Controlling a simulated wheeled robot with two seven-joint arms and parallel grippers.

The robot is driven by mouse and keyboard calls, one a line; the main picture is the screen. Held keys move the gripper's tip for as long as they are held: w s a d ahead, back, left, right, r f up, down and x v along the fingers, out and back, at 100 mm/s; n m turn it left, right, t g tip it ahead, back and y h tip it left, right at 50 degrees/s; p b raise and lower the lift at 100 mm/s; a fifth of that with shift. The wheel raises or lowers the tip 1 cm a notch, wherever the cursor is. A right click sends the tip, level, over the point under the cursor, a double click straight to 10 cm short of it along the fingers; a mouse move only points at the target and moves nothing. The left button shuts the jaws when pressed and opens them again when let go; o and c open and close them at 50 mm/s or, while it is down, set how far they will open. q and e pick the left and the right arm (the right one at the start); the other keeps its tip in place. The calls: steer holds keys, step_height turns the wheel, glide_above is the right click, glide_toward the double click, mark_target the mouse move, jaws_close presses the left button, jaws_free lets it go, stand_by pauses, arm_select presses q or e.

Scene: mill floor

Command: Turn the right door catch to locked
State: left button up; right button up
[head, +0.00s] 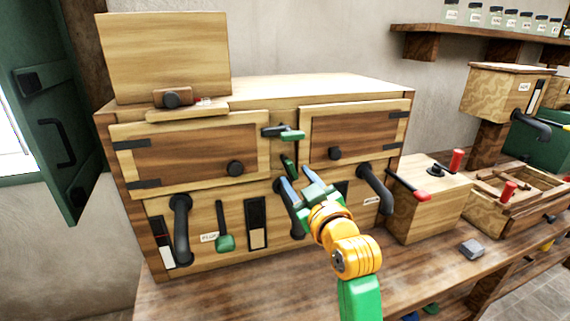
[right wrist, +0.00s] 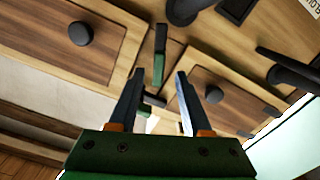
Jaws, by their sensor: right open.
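A wooden cabinet (head: 330,90) has a left door (head: 200,150) and a right door (head: 355,132), both looking closed, each with a round black knob. Two black-and-green catches sit on the strip between them. The upper catch (head: 292,135) lies about level across the strip; the lower catch (head: 289,167) is steeper, closer to upright. I cannot tell which one belongs to the right door. My right gripper (head: 298,184) is open and empty, just below the lower catch. In the right wrist view the lower catch (right wrist: 159,68) shows beyond and between the fingers (right wrist: 153,88). My left gripper is out of view.
Curved black handles (head: 181,230) and a green lever (head: 224,240) stick out from the cabinet's lower front. A wooden box with a red-tipped lever (head: 408,192) stands to the right. A grey block (head: 471,249) lies on the bench (head: 240,295), whose front is mostly clear.

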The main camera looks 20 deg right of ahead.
mark_target(293, 170)
steer(key=shift+w+r+p, duration=0.15)
steer(key=shift+w+r, duration=0.05)
steer(key=shift+w, duration=0.25)
steer(key=shift+w+r+p, duration=0.15)
steer(key=shift+w+r, duration=0.05)
steer(key=shift+w, duration=1.05)
steer(key=shift+w+f, duration=0.25)
steer(key=shift+w, duration=0.3)
steer(key=shift+s, duration=0.15)
steer(key=shift+c, duration=0.2)
steer(key=shift+r, duration=0.1)
jaws_close()
